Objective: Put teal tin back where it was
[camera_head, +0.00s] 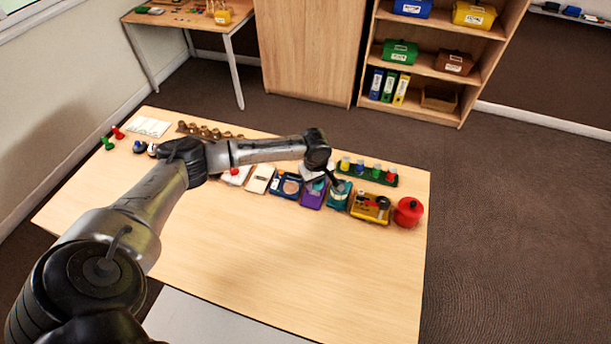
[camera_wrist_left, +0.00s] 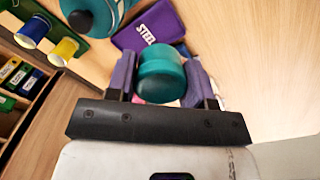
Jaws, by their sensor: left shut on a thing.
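My left gripper (camera_wrist_left: 163,68) is shut on a teal tin (camera_wrist_left: 161,75), with one finger on each side of it. In the head view the gripper (camera_head: 320,177) is over the row of mats near the back of the table. The held tin is beside or over a purple mat (camera_wrist_left: 152,26) with the word STEEL on it; I cannot tell whether it touches it. The purple mat also shows in the head view (camera_head: 312,199). A larger teal container (camera_wrist_left: 90,14) stands on the neighbouring teal mat (camera_head: 336,205). My right gripper is out of view.
A green rack of coloured pegs (camera_head: 367,173) stands behind the mats. A yellow tray (camera_head: 370,214) and a red pot (camera_head: 408,212) are to the right. A blue tray (camera_head: 287,187) is to the left. The table's front half (camera_head: 270,265) is clear.

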